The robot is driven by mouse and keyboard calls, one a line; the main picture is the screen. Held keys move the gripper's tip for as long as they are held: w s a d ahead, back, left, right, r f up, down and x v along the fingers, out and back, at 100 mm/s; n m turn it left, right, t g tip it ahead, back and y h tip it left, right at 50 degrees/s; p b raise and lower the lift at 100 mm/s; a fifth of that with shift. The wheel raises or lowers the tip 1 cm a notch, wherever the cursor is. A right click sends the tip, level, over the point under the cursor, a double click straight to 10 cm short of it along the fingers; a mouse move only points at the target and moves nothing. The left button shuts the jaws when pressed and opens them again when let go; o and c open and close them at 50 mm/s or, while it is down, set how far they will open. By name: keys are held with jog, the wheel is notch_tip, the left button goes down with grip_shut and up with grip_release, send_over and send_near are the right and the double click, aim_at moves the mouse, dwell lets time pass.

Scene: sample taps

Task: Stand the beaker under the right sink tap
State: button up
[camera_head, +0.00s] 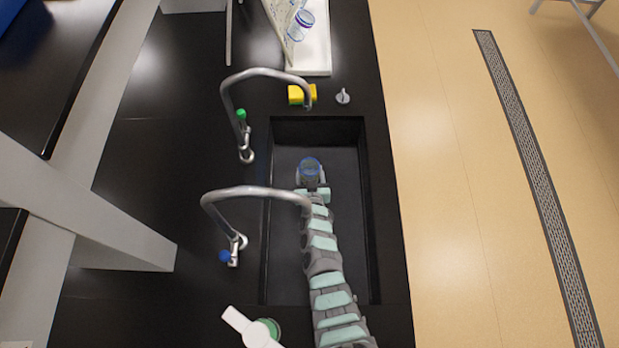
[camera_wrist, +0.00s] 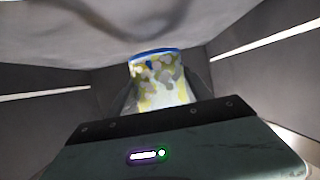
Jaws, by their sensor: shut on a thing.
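The beaker (camera_head: 310,168), clear with a blue rim, is in my gripper (camera_head: 312,184), within the outline of the dark sink (camera_head: 354,240). In the wrist view the beaker (camera_wrist: 158,78) shows ahead between the fingers, its blue rim up. My gripper is shut on it; its contact with the sink floor cannot be told. The tap with the green handle (camera_head: 242,115) has its spout end above the beaker in the picture, apart from it. The tap with the blue handle (camera_head: 225,256) has its spout end over my arm, nearer the bottom.
A yellow sponge (camera_head: 297,95) and a small grey plug-like piece (camera_head: 343,96) lie beyond the sink's far edge. A white tray (camera_head: 318,55) with glassware stands behind them. A white and green object (camera_head: 252,328) is on the near counter. The sink's right side is free.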

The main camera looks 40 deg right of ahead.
jog(key=shift+f+b, duration=0.55)
jog(key=shift+f, duration=0.75)
jog(key=shift+f, duration=0.2)
jog(key=o, duration=1.5)
jog(key=shift+r, duration=0.1)
jog(key=shift+r, duration=0.15)
jog(key=shift+s+a+r+p, duration=0.2)
jog(key=shift+p, duration=0.25)
jog(key=p+v, duration=0.8)
jog(key=v, duration=0.2)
jog(key=shift+s+r, duration=0.1)
jog(key=shift+s, duration=0.05)
jog(key=shift+s+a, duration=0.35)
jog(key=shift+a, duration=0.05)
